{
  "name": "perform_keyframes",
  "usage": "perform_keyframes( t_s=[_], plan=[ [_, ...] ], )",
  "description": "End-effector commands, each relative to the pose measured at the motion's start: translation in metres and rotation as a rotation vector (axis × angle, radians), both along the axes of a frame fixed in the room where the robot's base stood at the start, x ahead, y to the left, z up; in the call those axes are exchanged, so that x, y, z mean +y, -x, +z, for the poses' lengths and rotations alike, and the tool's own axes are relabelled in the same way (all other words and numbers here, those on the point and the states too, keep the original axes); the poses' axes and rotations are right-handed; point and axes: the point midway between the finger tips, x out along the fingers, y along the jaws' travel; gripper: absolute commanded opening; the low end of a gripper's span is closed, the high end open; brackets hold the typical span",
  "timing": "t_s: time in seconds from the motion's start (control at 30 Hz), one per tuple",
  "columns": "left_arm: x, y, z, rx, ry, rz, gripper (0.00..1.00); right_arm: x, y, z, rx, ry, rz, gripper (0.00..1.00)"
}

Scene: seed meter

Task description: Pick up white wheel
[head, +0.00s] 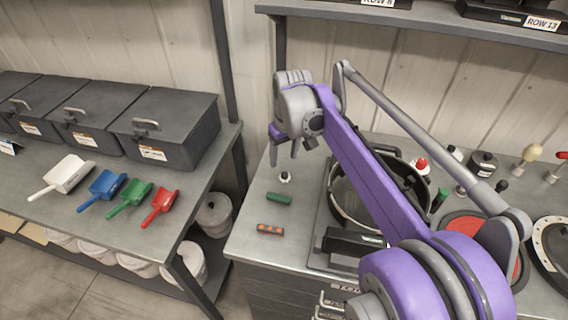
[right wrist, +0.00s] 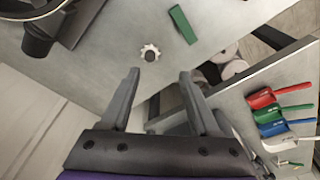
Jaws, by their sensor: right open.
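The white wheel (head: 285,177) is small, toothed at the rim and dark in the middle. It lies on the grey metal bench (head: 258,215) near its left edge. It also shows in the right wrist view (right wrist: 150,52), just beyond the fingertips. My right gripper (head: 283,154) is open and empty, above the bench and close to the wheel, with its fingers pointing down. In the right wrist view its two fingers (right wrist: 159,74) are well apart, and the wheel appears beyond the gap, not between them. My left gripper is not in view.
A green cylinder (head: 278,198) and an orange-and-dark handle (head: 270,229) lie in front of the wheel. A round dark pan-like housing (head: 342,205) stands to the right, partly behind my arm. Scoops (head: 161,205) and dark bins (head: 168,127) stand on the left bench, across a gap.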

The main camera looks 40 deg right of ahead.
Motion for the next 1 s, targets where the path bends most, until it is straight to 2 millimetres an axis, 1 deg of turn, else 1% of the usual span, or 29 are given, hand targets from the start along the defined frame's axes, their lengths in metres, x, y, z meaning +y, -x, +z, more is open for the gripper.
perform_keyframes(
  t_s=[0.03,0.13,0.2,0.4,0.67,0.9,1.0],
  plan=[
    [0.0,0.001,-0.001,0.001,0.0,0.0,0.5,-0.01,-0.004,0.001,0.01,-0.005,-0.008,0.62],
    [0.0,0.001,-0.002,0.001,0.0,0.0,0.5,-0.019,-0.009,-0.001,0.02,-0.009,-0.01,0.62],
    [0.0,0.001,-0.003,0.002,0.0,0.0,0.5,-0.022,-0.011,-0.009,0.023,-0.01,-0.011,0.62],
    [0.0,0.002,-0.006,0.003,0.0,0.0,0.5,-0.022,-0.016,-0.041,0.023,-0.01,-0.009,0.62],
    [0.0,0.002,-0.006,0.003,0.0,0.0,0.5,-0.021,-0.019,-0.062,0.022,-0.01,-0.01,0.62],
    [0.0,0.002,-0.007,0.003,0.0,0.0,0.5,-0.02,-0.023,-0.097,0.022,-0.01,-0.01,0.62],
    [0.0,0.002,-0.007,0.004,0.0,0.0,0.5,-0.02,-0.024,-0.104,0.022,-0.01,-0.01,0.62]
  ],
)
